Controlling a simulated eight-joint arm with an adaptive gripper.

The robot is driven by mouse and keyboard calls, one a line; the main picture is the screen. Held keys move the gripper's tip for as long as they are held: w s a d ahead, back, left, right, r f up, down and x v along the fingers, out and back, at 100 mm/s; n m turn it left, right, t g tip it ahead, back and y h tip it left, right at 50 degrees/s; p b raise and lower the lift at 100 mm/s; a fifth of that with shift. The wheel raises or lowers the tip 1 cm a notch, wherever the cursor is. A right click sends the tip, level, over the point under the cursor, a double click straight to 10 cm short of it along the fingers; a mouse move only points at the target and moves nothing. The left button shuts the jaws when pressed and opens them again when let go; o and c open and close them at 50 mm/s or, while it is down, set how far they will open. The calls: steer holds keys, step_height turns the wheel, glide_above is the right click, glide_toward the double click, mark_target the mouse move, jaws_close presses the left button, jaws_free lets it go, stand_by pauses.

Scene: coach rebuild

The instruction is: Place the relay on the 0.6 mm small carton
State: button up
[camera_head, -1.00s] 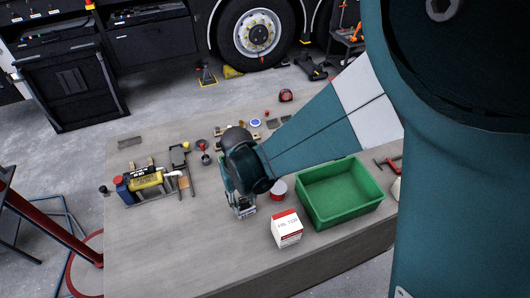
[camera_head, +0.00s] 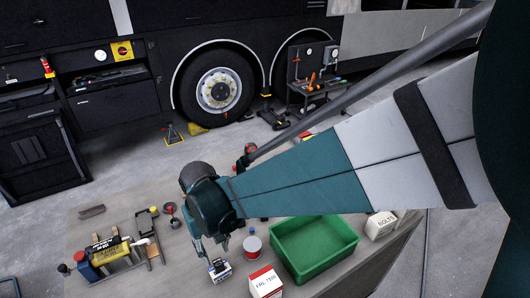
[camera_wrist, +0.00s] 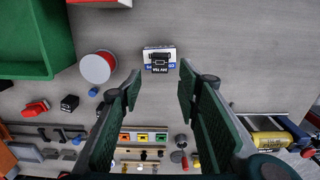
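A black block that looks like the relay (camera_wrist: 158,57), with white print like "24V 70A", appears to lie on top of a small white and blue carton (camera_wrist: 173,68). The carton's size print is too small to read. In the head view the small carton (camera_head: 221,277) stands near the table's front edge, below my fingers. My gripper (camera_wrist: 160,75) is open, with nothing held between its fingers. In the head view my gripper (camera_head: 216,246) points down just above the block and carton, and appears apart from them.
A green bin (camera_head: 314,247), a red and white can (camera_head: 252,245) and a red-topped white carton (camera_head: 265,284) stand to the right. A box marked "BOLTS" (camera_head: 380,225) is farther right. A yellow cylinder (camera_head: 107,251) and tools lie left. The table (camera_head: 175,280) is clear front left.

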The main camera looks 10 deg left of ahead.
steer(key=shift+r, duration=1.6)
steer(key=w+d+r+m+t+y, duration=0.15)
steer(key=w+d+r, duration=0.35)
steer(key=d, duration=0.8)
steer(key=w+d+r+m+t, duration=0.1)
steer(key=w+d+r+m, duration=0.15)
steer(key=d+r, duration=0.7)
steer(key=s+d+m+t, duration=0.2)
steer(key=s+d, duration=0.1)
steer(key=d, duration=1)
steer(key=s+d+m+t+h, duration=0.1)
steer(key=s+d+m+t, duration=0.1)
steer(key=d, duration=1.2)
steer(key=shift+s+d+m+t, duration=0.2)
steer(key=shift+s+m+t, duration=0.25)
steer(key=shift+s, duration=0.3)
